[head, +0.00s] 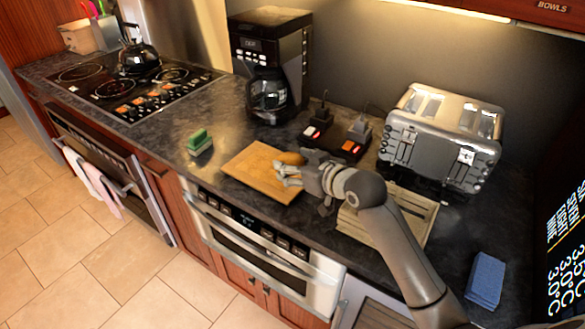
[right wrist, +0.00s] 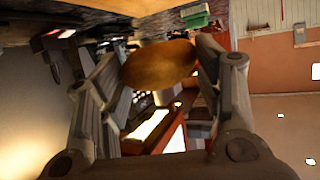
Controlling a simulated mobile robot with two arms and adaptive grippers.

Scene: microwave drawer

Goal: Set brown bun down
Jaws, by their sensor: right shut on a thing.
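The brown bun (head: 291,158) is at the fingertips of my right gripper (head: 288,172), over the right part of the wooden cutting board (head: 252,178). In the right wrist view the bun (right wrist: 158,65) sits between the two fingers of the right gripper (right wrist: 160,75), which is shut on it. I cannot tell whether the bun touches the board. The rest of the board is bare. My left gripper is not in view.
A green sponge (head: 199,141) lies left of the board. A coffee maker (head: 268,70) and a small power-strip-like item (head: 338,140) stand behind.

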